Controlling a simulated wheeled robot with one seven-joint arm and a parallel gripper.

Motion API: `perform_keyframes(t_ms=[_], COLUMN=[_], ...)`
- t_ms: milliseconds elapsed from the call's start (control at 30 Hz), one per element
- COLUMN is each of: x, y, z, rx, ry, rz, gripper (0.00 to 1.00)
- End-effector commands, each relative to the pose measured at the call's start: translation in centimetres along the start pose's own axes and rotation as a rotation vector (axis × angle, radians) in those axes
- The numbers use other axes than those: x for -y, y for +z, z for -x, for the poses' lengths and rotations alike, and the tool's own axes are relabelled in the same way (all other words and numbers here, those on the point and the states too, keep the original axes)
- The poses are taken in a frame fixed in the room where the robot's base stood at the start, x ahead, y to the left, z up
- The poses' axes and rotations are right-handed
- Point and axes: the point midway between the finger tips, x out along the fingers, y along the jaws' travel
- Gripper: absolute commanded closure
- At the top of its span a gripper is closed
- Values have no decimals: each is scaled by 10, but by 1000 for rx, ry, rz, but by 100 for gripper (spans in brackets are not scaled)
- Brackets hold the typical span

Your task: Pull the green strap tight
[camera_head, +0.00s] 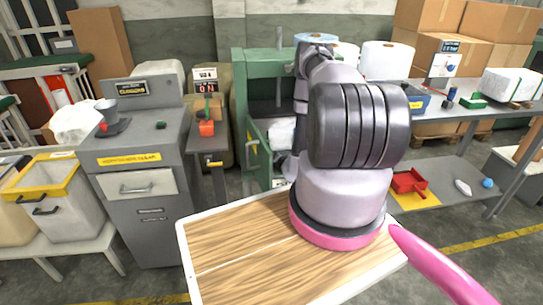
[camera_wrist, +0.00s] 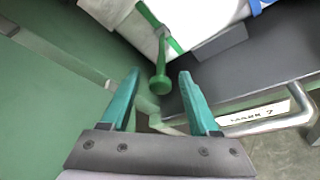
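In the wrist view, a green strap (camera_wrist: 150,17) runs over a white bundle (camera_wrist: 190,20) at the top. Its free part hangs toward me and ends in a round green knob (camera_wrist: 160,85). My gripper (camera_wrist: 159,75) is open, with one teal finger on each side of the knob. The knob appears between or just beyond the fingertips, with a gap on both sides; its depth is hard to tell. In the head view, my arm hides the gripper and the strap. A white bundle part (camera_head: 283,132) shows inside the green machine (camera_head: 262,62).
A dark shelf with a metal handle (camera_wrist: 270,118) and a label lies right of the fingers. A green panel (camera_wrist: 40,100) is at left. In the head view, a grey cabinet (camera_head: 145,215) stands left, and a table (camera_head: 480,112) with rolls and tools stands right.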

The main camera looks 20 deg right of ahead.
Motion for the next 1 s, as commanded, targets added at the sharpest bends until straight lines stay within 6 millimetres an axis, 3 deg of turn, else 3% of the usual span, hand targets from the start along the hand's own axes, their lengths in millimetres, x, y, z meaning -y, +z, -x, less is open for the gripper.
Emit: perform_keyframes(t_ms=[267,700,1000], x=[1,1,0], y=[0,0,0], z=[15,96,108], rx=[-1,0,0], ry=[-2,-2,0], rz=[-1,-1,0], gripper=[38,38,38])
